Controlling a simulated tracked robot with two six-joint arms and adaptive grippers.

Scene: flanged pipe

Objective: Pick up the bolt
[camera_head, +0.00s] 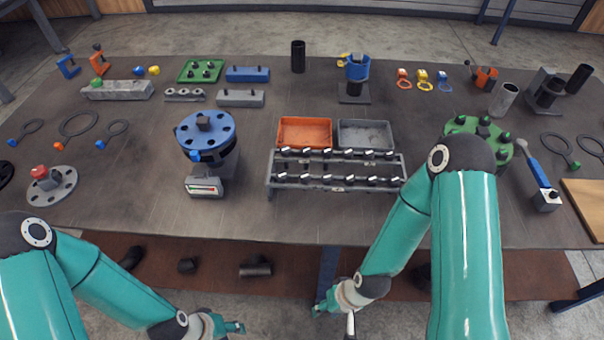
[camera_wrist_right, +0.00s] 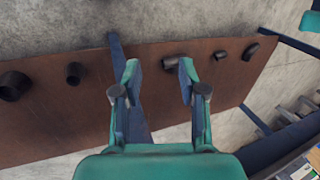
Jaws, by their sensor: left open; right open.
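Several dark bolts with pale tips sit in two rows on a grey rack (camera_head: 337,181) at the middle front of the table; one bolt (camera_head: 328,180) is in the front row. My right gripper (camera_head: 334,309) is below and in front of the table's front edge, apart from the rack. In the right wrist view my right gripper (camera_wrist_right: 158,82) is open with nothing between its fingers. My left gripper (camera_head: 238,328) is open at the bottom of the head view, also in front of the table, and holds nothing visible.
An orange tray (camera_head: 305,132) and a grey tray (camera_head: 366,134) stand behind the rack. A blue flange (camera_head: 206,132) stands to the left, a green flange (camera_head: 462,126) to the right, partly behind my right arm. A brown lower shelf (camera_head: 215,262) carries dark pipe pieces.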

